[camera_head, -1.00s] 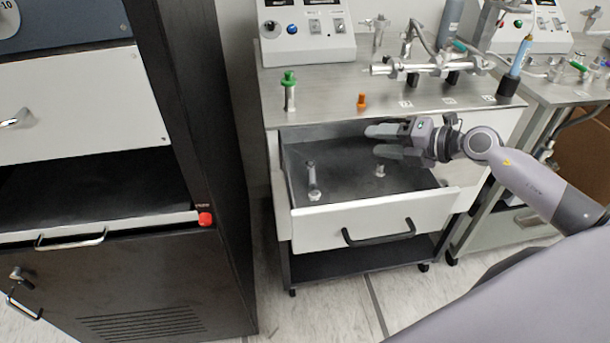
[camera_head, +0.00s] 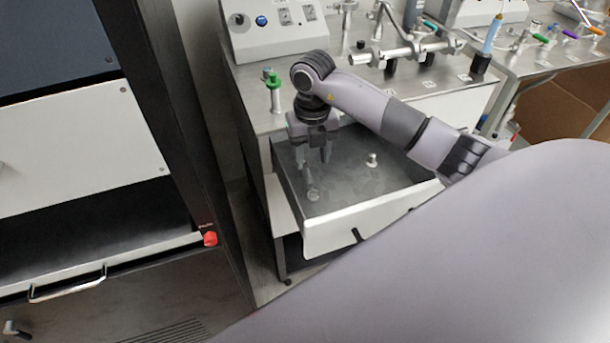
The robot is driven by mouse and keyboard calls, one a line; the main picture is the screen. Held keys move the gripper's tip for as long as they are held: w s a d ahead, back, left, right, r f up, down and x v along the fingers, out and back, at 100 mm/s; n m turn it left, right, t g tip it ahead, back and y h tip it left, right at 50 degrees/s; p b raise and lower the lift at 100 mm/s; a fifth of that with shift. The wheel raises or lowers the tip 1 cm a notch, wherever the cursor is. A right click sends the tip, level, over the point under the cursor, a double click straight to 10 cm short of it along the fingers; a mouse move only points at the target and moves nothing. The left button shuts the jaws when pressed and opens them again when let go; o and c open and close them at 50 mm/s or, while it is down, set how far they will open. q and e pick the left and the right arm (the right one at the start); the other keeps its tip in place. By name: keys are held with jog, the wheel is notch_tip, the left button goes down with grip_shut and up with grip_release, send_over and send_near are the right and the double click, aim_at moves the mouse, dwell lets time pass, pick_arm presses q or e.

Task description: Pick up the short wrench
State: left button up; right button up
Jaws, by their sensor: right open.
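My right gripper (camera_head: 313,158) points down into the open drawer (camera_head: 345,228), its fingers apart. It is over the left metal piece (camera_head: 313,194), whose lower end shows just below the fingertips; the rest is hidden by the gripper. I cannot tell whether the fingers touch it or straddle it. A second, shorter-looking small metal piece (camera_head: 372,160) lies in the drawer to the right, clear of the gripper. Which of the two is the short wrench I cannot tell for sure. My left gripper is not in view.
The drawer is in a steel bench (camera_head: 250,90) with a green-topped fitting (camera_head: 274,92) close behind my gripper. A dark cabinet (camera_head: 180,120) with a red knob (camera_head: 210,239) stands on the left. Metal tubing (camera_head: 405,52) lies on the bench. My forearm crosses the bench front.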

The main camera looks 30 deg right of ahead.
aim_at(308, 176)
jog(key=f, duration=0.5)
jog(key=shift+w+a+f, duration=0.15)
jog(key=shift+a+f, duration=0.15)
grip_shut()
jog(key=shift+r, duration=0.1)
